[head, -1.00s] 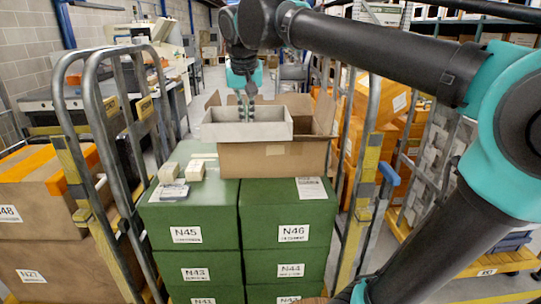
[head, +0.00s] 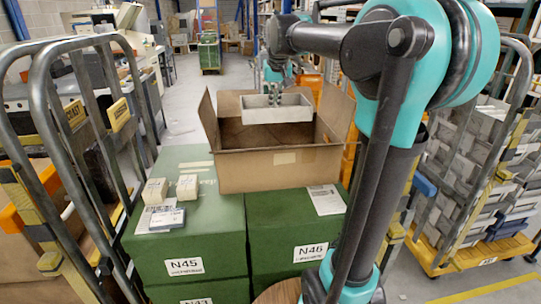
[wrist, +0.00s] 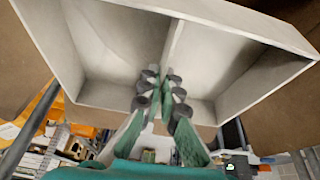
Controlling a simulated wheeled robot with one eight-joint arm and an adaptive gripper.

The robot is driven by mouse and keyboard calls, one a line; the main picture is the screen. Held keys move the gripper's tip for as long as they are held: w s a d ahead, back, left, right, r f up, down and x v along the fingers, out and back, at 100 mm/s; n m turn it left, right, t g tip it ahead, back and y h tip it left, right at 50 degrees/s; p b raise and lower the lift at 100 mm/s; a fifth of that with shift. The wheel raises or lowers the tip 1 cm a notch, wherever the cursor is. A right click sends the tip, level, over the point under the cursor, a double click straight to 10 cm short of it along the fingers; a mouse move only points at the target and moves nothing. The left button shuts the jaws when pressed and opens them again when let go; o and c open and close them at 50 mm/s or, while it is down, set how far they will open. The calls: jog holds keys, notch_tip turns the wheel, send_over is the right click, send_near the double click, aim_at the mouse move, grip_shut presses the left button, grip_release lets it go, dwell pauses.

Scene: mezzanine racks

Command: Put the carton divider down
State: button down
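The carton divider (head: 285,115) is a pale grey, shallow box-like piece. In the wrist view the divider (wrist: 168,48) shows a central partition between two compartments. My gripper (head: 273,94) reaches down to it, and in the wrist view my gripper (wrist: 161,88) has its fingers on either side of the partition, closed on it. The divider is held over the opening of the open brown carton (head: 280,170), towards its back right. The carton's flaps stand folded outwards.
Small cream blocks (head: 187,187) and a card (head: 167,219) lie at the left on top. A caged trolley (head: 470,180) stands at the right.

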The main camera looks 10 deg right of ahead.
notch_tip(320, 180, down, 18)
jog(key=shift+s+r, duration=0.1)
dwell(0.4)
jog(key=shift+f, duration=0.5)
jog(key=shift+f, duration=0.15)
jog(key=c, duration=1.7)
grip_release()
jog(key=shift+r, duration=0.45)
jog(key=v, duration=1.2)
jog(key=shift+r, duration=0.2)
